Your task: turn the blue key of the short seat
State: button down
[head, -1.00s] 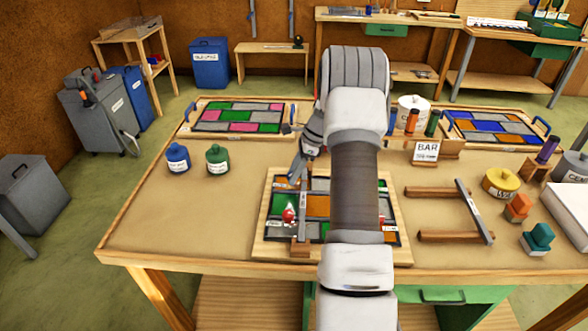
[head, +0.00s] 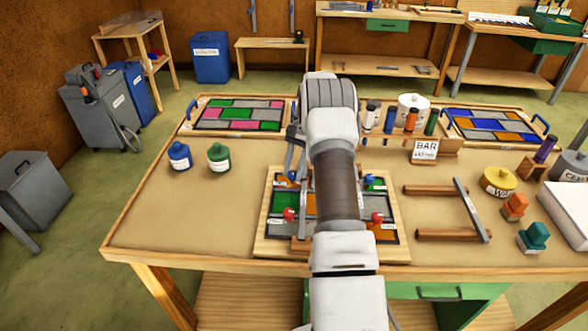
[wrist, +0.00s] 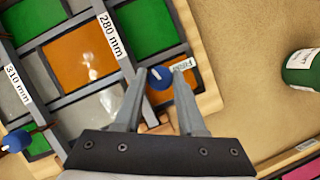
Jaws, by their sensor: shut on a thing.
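The leaded panel (head: 262,225) lies on the workbench, with blue keys at its back edge and red keys (head: 289,214) nearer the front. In the wrist view my gripper (wrist: 160,73) is shut on a round blue key (wrist: 160,78) at the panel's edge, its tips on either side of it. A small white label (wrist: 184,64) sits beside that key. A bar marked 280 mm (wrist: 108,36) crosses the panel close by. A second blue key (wrist: 14,141) is near the bar marked 310 mm (wrist: 16,84). My arm hides part of the panel in the head view.
A green bottle (head: 218,157) and a blue bottle (head: 179,156) stand left of the panel; the green one also shows in the wrist view (wrist: 302,70). A wooden-handled frame (head: 472,212) lies to the right. The bench's left front is clear.

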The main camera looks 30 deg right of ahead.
jog(key=n+g+h, duration=0.1)
jog(key=n, duration=0.2)
jog(key=shift+w+n, duration=0.1)
jog(key=shift+n, duration=0.3)
jog(key=n+h, duration=0.1)
jog(key=n, duration=0.2)
jog(key=shift+a+n+g, duration=0.15)
jog(key=shift+n+g, duration=0.15)
jog(key=shift+g, duration=0.1)
jog(key=n+h, duration=0.1)
jog(key=n, duration=0.2)
jog(key=n+h, duration=0.1)
jog(key=n, duration=0.2)
jog(key=shift+a+g, duration=0.15)
jog(key=shift+g, duration=0.15)
jog(key=shift+n+h, duration=0.3)
jog(key=c, duration=0.5)
grip_release()
jog(key=shift+w, duration=0.1)
